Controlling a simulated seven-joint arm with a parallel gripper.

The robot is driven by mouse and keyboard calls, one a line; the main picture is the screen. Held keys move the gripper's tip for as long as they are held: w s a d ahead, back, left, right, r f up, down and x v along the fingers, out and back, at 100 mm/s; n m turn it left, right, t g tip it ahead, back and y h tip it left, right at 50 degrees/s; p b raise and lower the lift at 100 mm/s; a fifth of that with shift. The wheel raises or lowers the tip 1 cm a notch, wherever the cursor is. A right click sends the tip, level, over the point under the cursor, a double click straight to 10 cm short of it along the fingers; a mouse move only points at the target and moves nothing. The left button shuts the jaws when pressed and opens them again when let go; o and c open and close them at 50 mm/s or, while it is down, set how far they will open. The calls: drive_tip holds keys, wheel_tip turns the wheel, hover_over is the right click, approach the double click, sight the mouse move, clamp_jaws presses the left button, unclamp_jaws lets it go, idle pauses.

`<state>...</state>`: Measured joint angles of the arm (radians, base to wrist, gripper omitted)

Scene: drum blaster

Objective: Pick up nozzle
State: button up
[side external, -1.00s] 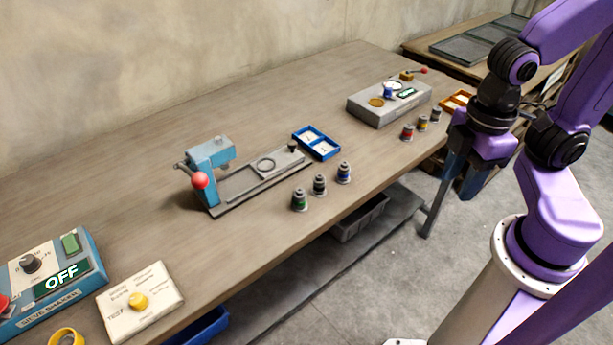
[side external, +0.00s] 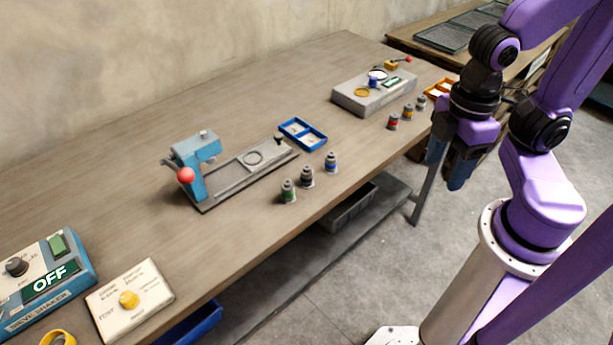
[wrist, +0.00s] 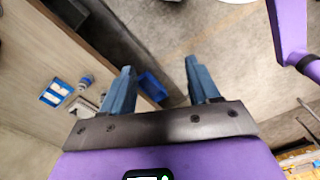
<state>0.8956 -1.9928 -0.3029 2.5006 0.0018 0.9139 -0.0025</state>
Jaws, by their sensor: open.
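Several small nozzle-like pieces with coloured bands stand upright on the bench. A green-banded nozzle (side external: 288,191), a dark grey one (side external: 307,177) and a blue-banded one (side external: 331,162) stand in front of the blue press (side external: 196,165). A red-banded one (side external: 393,121), a yellow one (side external: 408,112) and a grey one (side external: 421,102) stand by the grey scale-like box (side external: 350,97). My gripper (side external: 448,166) is open and empty, pointing down beyond the bench's front edge. In the wrist view my gripper (wrist: 160,67) has its blue fingers apart over the floor; a blue-banded nozzle (wrist: 86,80) is to their left.
A blue tray (side external: 322,142) with white compartments lies behind the near nozzles. An OFF-marked box (side external: 75,283) and a yellow-knobbed panel (side external: 150,277) are at left. A grey bin (side external: 350,207) sits on the lower shelf. An orange tray (side external: 434,95) is near my arm.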

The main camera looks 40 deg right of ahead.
drive_tip(key=w+a+n, duration=0.1)
drive_tip(key=w+a, duration=0.2)
drive_tip(key=w, duration=0.4)
drive_tip(key=w+a+n, duration=0.1)
drive_tip(key=w+a, duration=0.2)
drive_tip(key=w, duration=0.4)
drive_tip(key=n, duration=0.1)
hover_over(307, 167)
wheel_tip(307, 167, down, 2)
wheel_tip(307, 167, down, 16)
drive_tip(key=shift+f, duration=0.25)
clamp_jaws()
